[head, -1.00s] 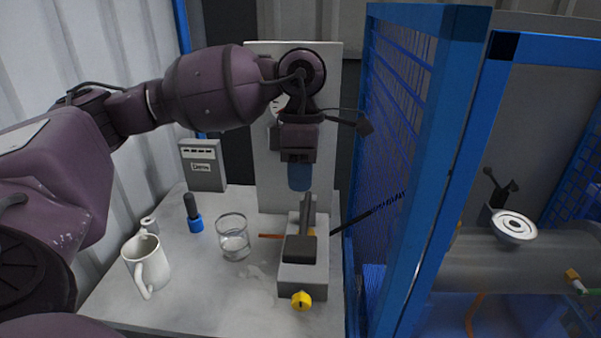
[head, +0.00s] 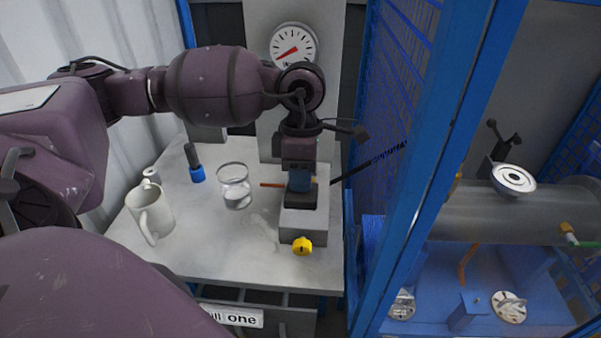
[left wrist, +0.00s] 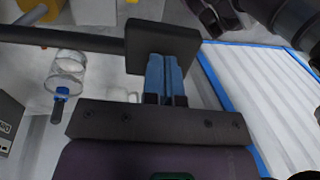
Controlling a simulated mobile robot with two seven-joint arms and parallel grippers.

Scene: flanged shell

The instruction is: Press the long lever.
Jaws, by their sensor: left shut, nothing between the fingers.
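The long lever (head: 301,198) is a dark bar with a broad flat end plate, mounted on a grey block (head: 303,228) on the table. In the left wrist view its plate (left wrist: 163,45) lies right at my fingertips and its bar runs off to the left. My left gripper (head: 299,184) points down with its blue fingers shut and empty. The tips appear to touch the plate; the exact contact is hidden. In the left wrist view the shut fingers (left wrist: 165,80) are close together. My right gripper is not in view.
A yellow knob (head: 302,245) sits on the block's front. A blue mesh fence (head: 395,110) rises close on the right. A dial gauge (head: 293,44) is behind.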

